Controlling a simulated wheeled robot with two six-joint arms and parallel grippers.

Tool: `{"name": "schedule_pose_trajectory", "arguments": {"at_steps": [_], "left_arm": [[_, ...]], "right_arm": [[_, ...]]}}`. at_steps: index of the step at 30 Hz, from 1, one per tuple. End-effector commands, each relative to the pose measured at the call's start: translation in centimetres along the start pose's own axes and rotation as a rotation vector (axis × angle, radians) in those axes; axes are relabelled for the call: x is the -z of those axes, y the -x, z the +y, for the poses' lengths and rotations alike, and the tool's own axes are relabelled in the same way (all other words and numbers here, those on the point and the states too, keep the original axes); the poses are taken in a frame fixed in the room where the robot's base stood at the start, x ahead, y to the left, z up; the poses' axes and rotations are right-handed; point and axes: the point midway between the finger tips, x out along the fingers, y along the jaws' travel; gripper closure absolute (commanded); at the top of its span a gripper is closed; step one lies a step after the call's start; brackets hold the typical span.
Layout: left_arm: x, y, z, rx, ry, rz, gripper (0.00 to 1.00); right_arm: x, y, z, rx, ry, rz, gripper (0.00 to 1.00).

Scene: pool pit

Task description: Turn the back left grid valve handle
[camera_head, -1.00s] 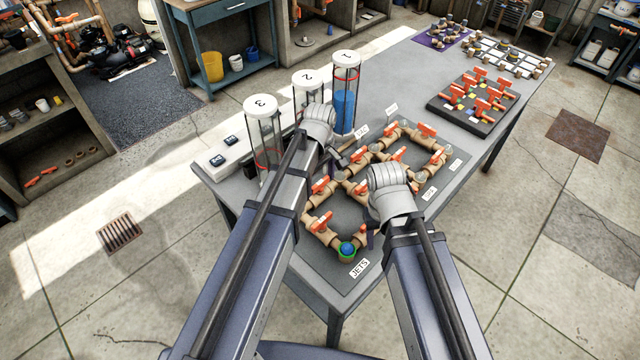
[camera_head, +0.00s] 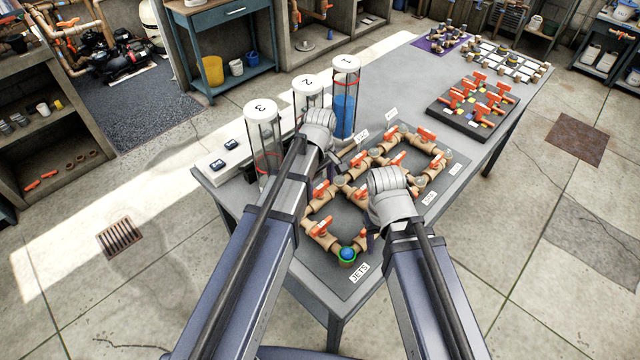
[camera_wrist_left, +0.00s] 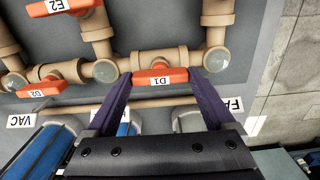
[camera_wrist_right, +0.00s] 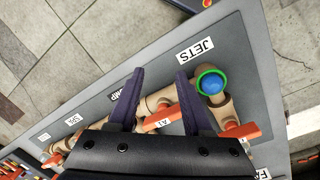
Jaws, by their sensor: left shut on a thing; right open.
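A grid of tan pipes with orange valve handles lies on a dark board (camera_head: 335,283) on the grey table. My left gripper (camera_wrist_left: 160,82) is shut on the orange handle marked D1 (camera_wrist_left: 174,75), with one dark finger at each end of it.
Three clear cylinders stand along the table's left edge, among them cylinder 1 (camera_head: 345,105) with blue inside and cylinder 3 (camera_head: 262,150). A blue ball in a green ring (camera_head: 347,254) is at the front pipe corner. Another board with orange handles (camera_head: 480,103) lies farther back.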

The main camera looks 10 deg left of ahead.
Motion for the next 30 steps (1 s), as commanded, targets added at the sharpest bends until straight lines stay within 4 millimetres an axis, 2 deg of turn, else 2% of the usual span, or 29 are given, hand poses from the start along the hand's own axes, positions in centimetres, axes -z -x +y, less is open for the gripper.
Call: {"name": "schedule_pose_trajectory", "arguments": {"at_steps": [8,30], "left_arm": [[-0.01,-0.01,-0.02,0.000,-0.144,0.000,0.68],[-0.02,-0.02,-0.03,0.000,-0.839,0.000,0.68]], "right_arm": [[0.00,-0.01,0.00,0.000,0.000,0.000,0.50],[0.00,-0.02,0.00,0.000,0.000,0.000,0.50]]}}
